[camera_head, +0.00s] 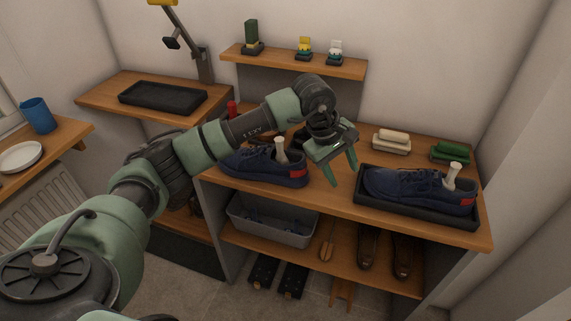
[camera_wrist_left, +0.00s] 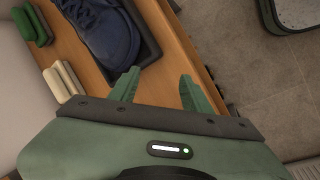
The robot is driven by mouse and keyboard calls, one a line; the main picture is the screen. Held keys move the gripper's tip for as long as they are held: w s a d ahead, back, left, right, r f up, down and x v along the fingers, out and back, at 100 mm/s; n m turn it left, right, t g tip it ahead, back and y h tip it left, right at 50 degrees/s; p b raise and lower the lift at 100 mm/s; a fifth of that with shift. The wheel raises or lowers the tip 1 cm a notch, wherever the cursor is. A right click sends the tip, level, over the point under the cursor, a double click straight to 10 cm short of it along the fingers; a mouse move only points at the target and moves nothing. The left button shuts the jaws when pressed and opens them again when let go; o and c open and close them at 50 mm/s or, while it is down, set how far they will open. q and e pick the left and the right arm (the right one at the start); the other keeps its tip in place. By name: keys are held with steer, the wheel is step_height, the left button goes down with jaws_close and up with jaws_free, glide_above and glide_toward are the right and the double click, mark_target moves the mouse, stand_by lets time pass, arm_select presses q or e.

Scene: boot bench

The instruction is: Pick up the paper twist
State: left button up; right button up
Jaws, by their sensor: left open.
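A pale paper twist (camera_head: 281,150) stands up out of the opening of the left navy shoe (camera_head: 255,165) on the bench. A similar pale twist (camera_head: 453,175) stands in the right navy shoe (camera_head: 410,188); I cannot tell which one the task means. My left gripper (camera_head: 343,174) is open and empty, with its fingers pointing down between the two shoes. It is apart from both twists. In the left wrist view the open fingers (camera_wrist_left: 158,78) show over the bench, and part of a navy shoe (camera_wrist_left: 105,35) shows beyond them. My right gripper is not visible.
The right shoe sits in a black tray (camera_head: 365,207). Cream (camera_head: 391,140) and green (camera_head: 450,152) brushes lie behind it. A grey bin (camera_head: 270,228) and brown shoes (camera_head: 368,245) stand on the shelf below. A small shelf (camera_head: 290,62) hangs above the bench.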

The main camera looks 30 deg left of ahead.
mark_target(280, 141)
arm_select(q)
steer(key=a+r+y, duration=0.2)
steer(key=a, duration=0.3)
steer(key=a+r+y, duration=0.2)
steer(key=a, duration=0.4)
steer(key=a+r+y, duration=0.2)
steer(key=a+y, duration=0.1)
steer(key=a, duration=0.2)
steer(key=shift+w+a, duration=0.2)
steer(key=shift+g, duration=0.3)
steer(key=p+x, duration=0.1)
steer(key=x, duration=0.1)
steer(key=p+x, duration=0.1)
steer(key=x, duration=0.3)
steer(key=shift+s+a+f+p, duration=0.15)
steer(key=shift+s+p, duration=0.1)
steer(key=shift+p, duration=0.15)
steer(key=shift+w+f, duration=0.2)
steer(key=shift+f, duration=0.25)
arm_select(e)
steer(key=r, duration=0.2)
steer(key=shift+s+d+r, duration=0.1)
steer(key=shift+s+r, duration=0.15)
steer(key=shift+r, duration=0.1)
arm_select(q)
steer(key=shift+c, duration=0.3)
jaws_close()
